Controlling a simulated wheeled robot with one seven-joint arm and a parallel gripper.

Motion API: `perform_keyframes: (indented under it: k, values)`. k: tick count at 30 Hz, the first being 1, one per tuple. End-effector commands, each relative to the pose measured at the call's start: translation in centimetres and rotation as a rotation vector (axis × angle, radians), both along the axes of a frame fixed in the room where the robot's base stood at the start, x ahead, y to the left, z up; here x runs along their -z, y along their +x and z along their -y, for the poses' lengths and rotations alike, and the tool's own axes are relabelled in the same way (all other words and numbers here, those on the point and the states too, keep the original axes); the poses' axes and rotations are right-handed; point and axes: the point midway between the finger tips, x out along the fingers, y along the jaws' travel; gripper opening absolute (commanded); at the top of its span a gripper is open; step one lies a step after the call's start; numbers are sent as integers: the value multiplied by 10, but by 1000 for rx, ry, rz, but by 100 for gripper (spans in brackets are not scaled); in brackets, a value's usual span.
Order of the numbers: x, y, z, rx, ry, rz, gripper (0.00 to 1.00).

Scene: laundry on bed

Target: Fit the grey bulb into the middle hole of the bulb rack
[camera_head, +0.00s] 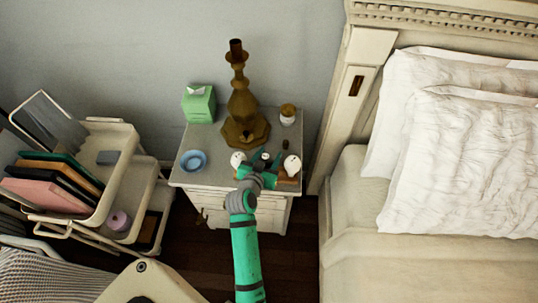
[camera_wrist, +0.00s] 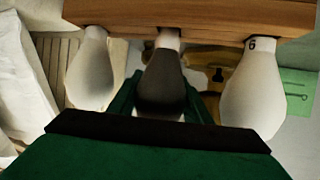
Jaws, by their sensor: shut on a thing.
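The wooden bulb rack (camera_wrist: 190,14) crosses the top of the wrist view, and a bit of its brown wood (camera_head: 288,181) shows near the nightstand's front edge in the head view. A white bulb sits at each side of it: one on the left (camera_wrist: 91,75) and one marked 6 on the right (camera_wrist: 254,92) in the wrist view. My gripper (camera_wrist: 160,98) is shut on the grey bulb (camera_wrist: 161,75) between them. Its pale narrow end meets the rack's edge in the picture; the hole is hidden, so I cannot tell how deep it sits. In the head view my gripper (camera_head: 264,168) covers the rack's middle.
On the nightstand (camera_head: 228,143) stand a brown lamp base (camera_head: 241,100), a green tissue box (camera_head: 199,104), a blue bowl (camera_head: 193,161) and a small jar (camera_head: 288,115). A bed (camera_head: 440,265) is on the right, a tiered cart (camera_head: 125,180) on the left.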

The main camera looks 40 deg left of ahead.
Motion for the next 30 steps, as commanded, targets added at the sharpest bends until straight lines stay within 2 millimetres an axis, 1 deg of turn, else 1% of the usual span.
perform_keyframes:
  k: [8, 9, 11, 20, 23, 26, 30]
  values:
    - [3, 0, 0, 0, 0, 0, 23]
    - [3, 0, 0, 0, 0, 0, 51]
    - [3, 0, 0, 0, 0, 0, 66]
    - [3, -1, 0, 0, 0, 0, 66]
    - [1, -5, 2, 0, 0, 0, 66]
    - [-4, -16, 5, -1, 0, 0, 66]
    - [-13, -39, 12, 0, 0, -1, 66]
